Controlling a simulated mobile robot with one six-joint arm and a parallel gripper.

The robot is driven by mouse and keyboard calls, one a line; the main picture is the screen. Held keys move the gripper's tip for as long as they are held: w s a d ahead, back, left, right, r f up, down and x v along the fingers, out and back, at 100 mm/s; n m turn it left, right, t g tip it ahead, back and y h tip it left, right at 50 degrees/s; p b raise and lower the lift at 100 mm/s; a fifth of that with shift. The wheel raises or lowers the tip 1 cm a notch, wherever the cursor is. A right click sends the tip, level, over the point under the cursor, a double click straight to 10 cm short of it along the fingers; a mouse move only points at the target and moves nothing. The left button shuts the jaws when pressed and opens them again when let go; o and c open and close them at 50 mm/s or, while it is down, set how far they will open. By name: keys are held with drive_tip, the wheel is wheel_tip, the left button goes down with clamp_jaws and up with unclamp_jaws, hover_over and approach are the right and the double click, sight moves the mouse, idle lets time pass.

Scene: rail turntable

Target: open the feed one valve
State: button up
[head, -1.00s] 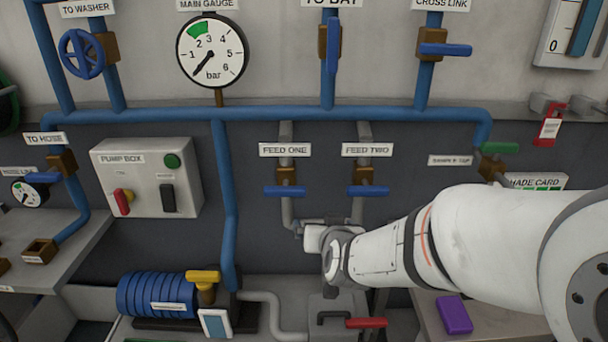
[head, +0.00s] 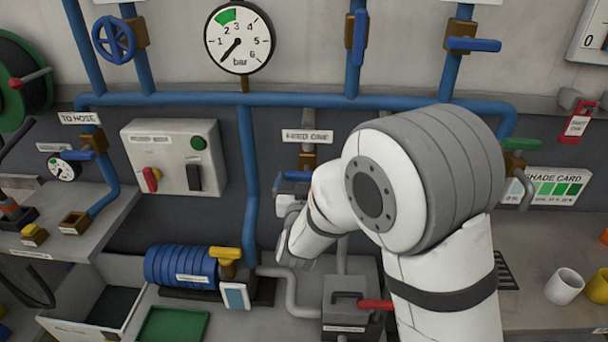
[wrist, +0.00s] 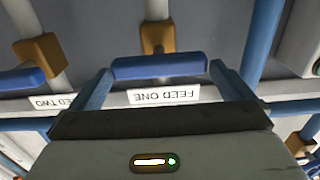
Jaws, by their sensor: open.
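The feed one valve has a brown body (head: 308,161) on a grey pipe, under the FEED ONE sign (head: 307,136). Its blue lever (wrist: 160,66) lies crosswise to the pipe. In the wrist view, which is upside down, the lever sits between the two fingers of my open gripper (wrist: 160,73), one finger by each end. I cannot tell whether they touch it. In the head view my gripper (head: 287,200) is at the lever, and my arm hides part of the valve.
The feed two lever (wrist: 22,79) is close beside feed one; my arm hides it in the head view. A blue vertical pipe (head: 248,180) runs left of feed one. A red-handled grey box (head: 350,300) stands below. The pump box (head: 172,160) is farther left.

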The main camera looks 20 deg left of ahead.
drive_tip(key=shift+w+a, duration=0.1)
drive_tip(key=shift+w, duration=0.5)
drive_tip(key=c, duration=0.6)
drive_tip(key=shift+s+a, duration=0.1)
